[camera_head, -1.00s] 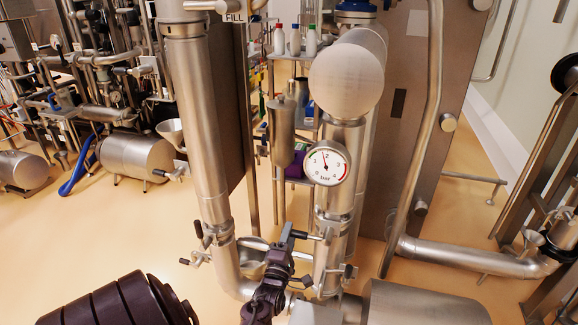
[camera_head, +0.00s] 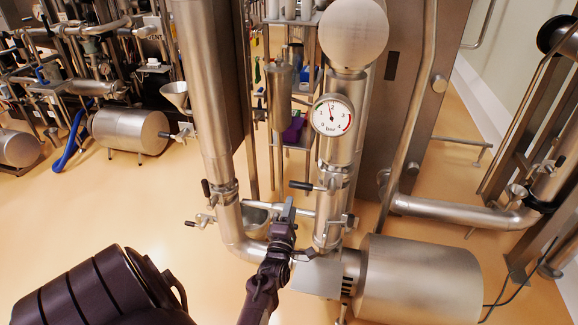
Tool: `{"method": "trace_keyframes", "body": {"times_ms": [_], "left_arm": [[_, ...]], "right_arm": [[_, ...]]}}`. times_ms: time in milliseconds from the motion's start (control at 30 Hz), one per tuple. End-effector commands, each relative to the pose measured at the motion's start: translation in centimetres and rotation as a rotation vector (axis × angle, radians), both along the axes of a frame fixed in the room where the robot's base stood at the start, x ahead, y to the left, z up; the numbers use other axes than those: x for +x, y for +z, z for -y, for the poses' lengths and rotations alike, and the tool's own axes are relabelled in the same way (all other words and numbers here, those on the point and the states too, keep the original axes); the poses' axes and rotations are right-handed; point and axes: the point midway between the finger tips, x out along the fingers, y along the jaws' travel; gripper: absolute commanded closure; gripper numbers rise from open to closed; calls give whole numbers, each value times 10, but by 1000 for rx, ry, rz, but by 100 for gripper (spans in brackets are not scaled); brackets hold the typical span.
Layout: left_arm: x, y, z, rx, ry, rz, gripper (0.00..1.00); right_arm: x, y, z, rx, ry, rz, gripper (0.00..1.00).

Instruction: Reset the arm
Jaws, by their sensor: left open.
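My left gripper (camera_head: 289,209) is at the lower middle of the head view, at the end of my dark arm. It is open, and I see nothing between its fingers. It is in front of the lower pipework, below a black valve handle (camera_head: 301,185) on the right-hand upright pipe (camera_head: 341,148). A gap shows between the gripper and the handle. Whether the gripper touches the pipework behind it is unclear. My right gripper is not in view.
A pressure gauge (camera_head: 332,116) sits on the upright pipe. A large steel cylinder (camera_head: 418,280) lies at the lower right. Another upright pipe (camera_head: 205,110) stands to the left, with clamp handles near its foot. The floor (camera_head: 130,210) at left is clear.

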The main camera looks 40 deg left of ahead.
Motion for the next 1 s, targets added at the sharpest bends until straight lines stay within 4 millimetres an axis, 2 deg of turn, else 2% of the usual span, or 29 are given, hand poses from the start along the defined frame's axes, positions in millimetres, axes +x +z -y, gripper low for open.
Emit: {"method": "trace_keyframes", "body": {"times_ms": [133, 333, 467, 567, 633, 767, 800, 867, 900, 967, 1000], "left_arm": [[0, 0, 0, 1, 0, 1, 59], [0, 0, 0, 1, -1, -1, 59], [4, -15, 11, 23, -23, -68, 59], [9, -54, 39, 82, -83, -227, 59], [8, -93, 67, 153, -149, -382, 59], [-16, -174, 124, 327, -314, -690, 59], [-28, -197, 139, 385, -370, -776, 59], [-51, -231, 162, 476, -460, -901, 59], [-69, -252, 175, 538, -522, -980, 59], [-99, -283, 194, 634, -620, -1089, 59], [-122, -301, 204, 699, -688, -1158, 59]], "right_arm": [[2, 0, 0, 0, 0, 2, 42], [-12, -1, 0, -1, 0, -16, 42], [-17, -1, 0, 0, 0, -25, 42], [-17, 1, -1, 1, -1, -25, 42], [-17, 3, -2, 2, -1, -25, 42], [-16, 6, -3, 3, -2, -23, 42], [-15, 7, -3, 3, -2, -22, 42], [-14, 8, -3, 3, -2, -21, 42], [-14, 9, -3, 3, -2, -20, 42], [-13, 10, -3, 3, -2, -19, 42], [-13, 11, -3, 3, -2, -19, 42]]}}
